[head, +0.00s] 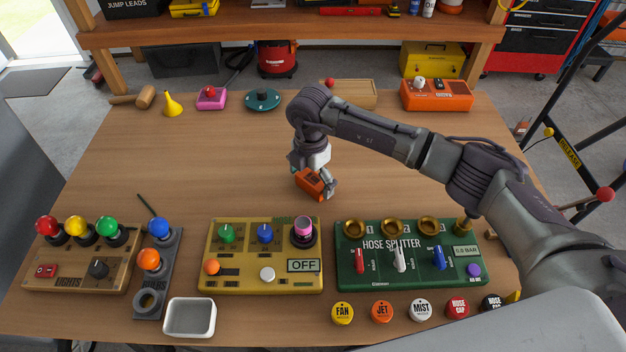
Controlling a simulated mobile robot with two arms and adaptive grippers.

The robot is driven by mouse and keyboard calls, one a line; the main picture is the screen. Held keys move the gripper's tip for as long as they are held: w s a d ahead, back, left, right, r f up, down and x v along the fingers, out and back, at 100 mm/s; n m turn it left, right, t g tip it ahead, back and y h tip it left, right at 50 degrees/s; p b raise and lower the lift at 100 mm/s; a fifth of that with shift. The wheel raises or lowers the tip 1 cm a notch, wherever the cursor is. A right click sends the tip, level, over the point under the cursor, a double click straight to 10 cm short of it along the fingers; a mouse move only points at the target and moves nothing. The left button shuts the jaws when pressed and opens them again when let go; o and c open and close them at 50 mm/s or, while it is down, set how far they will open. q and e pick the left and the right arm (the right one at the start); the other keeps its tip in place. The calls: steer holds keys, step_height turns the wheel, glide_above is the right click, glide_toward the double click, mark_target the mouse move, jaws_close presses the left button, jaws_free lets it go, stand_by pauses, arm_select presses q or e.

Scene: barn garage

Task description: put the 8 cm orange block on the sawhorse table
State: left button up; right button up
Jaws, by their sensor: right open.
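The orange block (310,183) is at the middle of the wooden table (210,160), behind the yellow panel. It looks slightly turned and seems to rest on the table top, though its underside is hard to make out. My right gripper (316,184) comes down over the block from above, with its fingers open beside it. A finger covers part of the block's right side, and I cannot tell whether it touches. My left gripper is not in view.
In front stand a lights board (75,262), a yellow panel (245,282), a green hose splitter panel (345,262) and a white tray (190,318). Along the back are a yellow funnel (172,105), a teal disc (262,100) and an orange box (437,96). The table's left middle is clear.

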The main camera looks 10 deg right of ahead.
mark_target(311, 179)
steer(key=shift+f, duration=0.4)
steer(key=shift+c, duration=0.3)
steer(key=c, duration=1.1)
steer(key=shift+o, duration=0.2)
steer(key=shift+r, duration=0.1)
steer(key=shift+r, duration=0.55)
step_height(311, 179, up, 3)
steer(key=shift+f+b, duration=0.2)
steer(key=shift+b, duration=0.3)
steer(key=s+d+r+b, duration=0.1)
steer(key=s+d+r, duration=0.6)
steer(key=s, duration=0.2)
